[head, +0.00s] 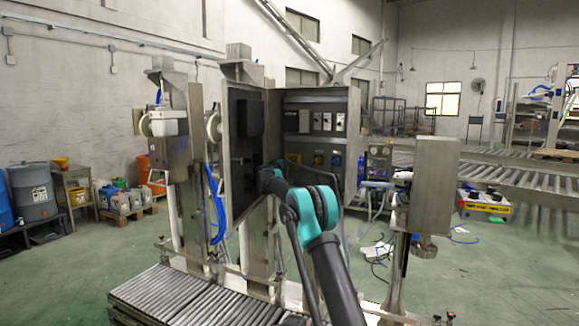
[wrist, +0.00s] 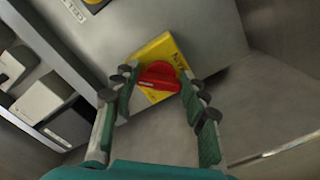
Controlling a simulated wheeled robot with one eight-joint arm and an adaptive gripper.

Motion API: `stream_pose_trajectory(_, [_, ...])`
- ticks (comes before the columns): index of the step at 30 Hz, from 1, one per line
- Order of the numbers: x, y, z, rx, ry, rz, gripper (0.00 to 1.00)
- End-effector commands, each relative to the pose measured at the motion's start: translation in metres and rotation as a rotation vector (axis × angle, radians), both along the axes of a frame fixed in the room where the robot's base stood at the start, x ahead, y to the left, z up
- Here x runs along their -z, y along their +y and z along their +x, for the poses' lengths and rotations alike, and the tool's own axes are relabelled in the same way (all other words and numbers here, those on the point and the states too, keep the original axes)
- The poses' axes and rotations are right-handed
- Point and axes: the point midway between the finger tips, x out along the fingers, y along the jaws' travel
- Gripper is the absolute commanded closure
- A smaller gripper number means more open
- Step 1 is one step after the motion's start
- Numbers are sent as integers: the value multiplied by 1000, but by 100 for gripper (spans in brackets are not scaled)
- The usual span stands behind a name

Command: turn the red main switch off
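The red main switch (wrist: 158,76) is a round red knob on a yellow plate (wrist: 163,48), mounted on a grey metal panel in the wrist view. My gripper (wrist: 156,84) is open, with one green-padded finger to the left of the knob and one to the right. The knob appears between the fingertips; I cannot tell whether either finger touches it. In the head view my arm reaches toward the open control cabinet (head: 315,99), and I cannot make out the gripper or the red knob there.
The cabinet's open dark door (head: 246,150) stands left of my arm. White switch modules (wrist: 42,98) lie left of the fingers. A grey metal box (head: 434,185) on a post stands to the right. A roller conveyor (head: 190,300) runs in front.

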Motion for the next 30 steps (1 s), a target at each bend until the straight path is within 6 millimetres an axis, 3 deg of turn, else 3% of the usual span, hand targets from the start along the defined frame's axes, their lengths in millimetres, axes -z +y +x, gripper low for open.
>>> stream_pose_trajectory(6, [0, 0, 0, 0, 0, 0, 85])
stream_pose_trajectory(17, [0, 0, 0, -1, 37, -62, 85])
stream_pose_trajectory(30, [-2, 0, 0, -1, 216, -373, 85])
